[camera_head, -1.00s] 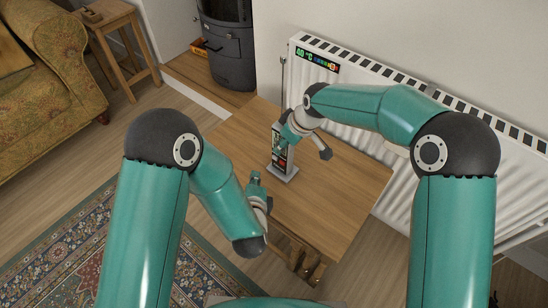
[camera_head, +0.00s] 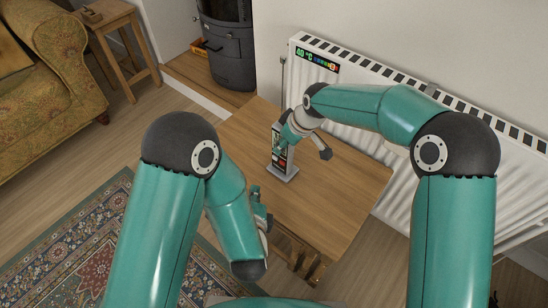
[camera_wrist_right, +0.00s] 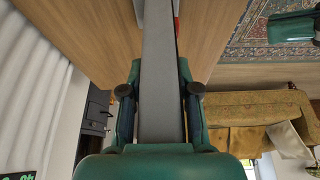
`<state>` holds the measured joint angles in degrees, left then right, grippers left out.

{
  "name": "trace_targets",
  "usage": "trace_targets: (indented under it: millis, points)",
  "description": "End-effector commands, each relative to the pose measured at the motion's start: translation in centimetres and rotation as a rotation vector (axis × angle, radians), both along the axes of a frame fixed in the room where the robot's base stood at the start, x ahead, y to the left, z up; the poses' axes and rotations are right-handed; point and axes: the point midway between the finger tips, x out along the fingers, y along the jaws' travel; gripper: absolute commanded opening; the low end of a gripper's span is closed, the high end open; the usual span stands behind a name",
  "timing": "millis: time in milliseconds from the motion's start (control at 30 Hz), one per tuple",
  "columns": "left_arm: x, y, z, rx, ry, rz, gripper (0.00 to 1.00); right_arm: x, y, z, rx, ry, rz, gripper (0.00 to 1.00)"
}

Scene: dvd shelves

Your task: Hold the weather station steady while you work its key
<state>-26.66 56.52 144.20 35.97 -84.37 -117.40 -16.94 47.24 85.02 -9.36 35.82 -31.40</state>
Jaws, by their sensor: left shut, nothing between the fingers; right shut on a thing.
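The weather station (camera_head: 279,160) stands upright on the wooden table, a slim slab on a light grey base with a dark, coloured face. My right gripper (camera_head: 285,134) is shut on its upper part. In the right wrist view the grey edge of the weather station (camera_wrist_right: 160,65) runs between the two fingers of the right gripper (camera_wrist_right: 160,92). My left gripper (camera_head: 258,196) is shut and empty, apart from the station, at the table's near left edge. The key cannot be made out, and my right gripper hides part of the station's face.
The wooden table (camera_head: 325,190) is otherwise clear, with free room right of the station. A dark stove (camera_head: 228,50) is at the back, an armchair (camera_head: 45,70) and a rug (camera_head: 75,250) at the left.

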Motion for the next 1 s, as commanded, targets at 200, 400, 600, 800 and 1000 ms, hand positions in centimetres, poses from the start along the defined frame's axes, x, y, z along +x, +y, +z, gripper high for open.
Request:
trace_targets:
  millis: [200,400,600,800,1000]
  points:
    - [0.0,0.0,0.0,0.000,0.000,0.000,0.00,-0.1,0.0,-0.1,-0.001,0.003,0.001,0.49]
    - [0.0,0.0,0.0,0.000,0.001,0.000,0.00,-0.1,0.0,-0.1,-0.001,0.003,0.001,0.60]
    - [0.0,0.0,0.0,0.000,0.001,0.000,0.00,-0.1,-0.1,0.0,-0.001,0.002,0.000,0.60]
    - [0.0,0.0,0.0,0.000,0.001,0.000,0.00,-0.4,-0.6,1.7,0.000,-0.001,0.000,0.60]
    - [0.0,0.0,0.0,0.000,0.000,0.000,0.00,-1.2,-1.8,5.4,0.002,-0.003,-0.002,0.60]
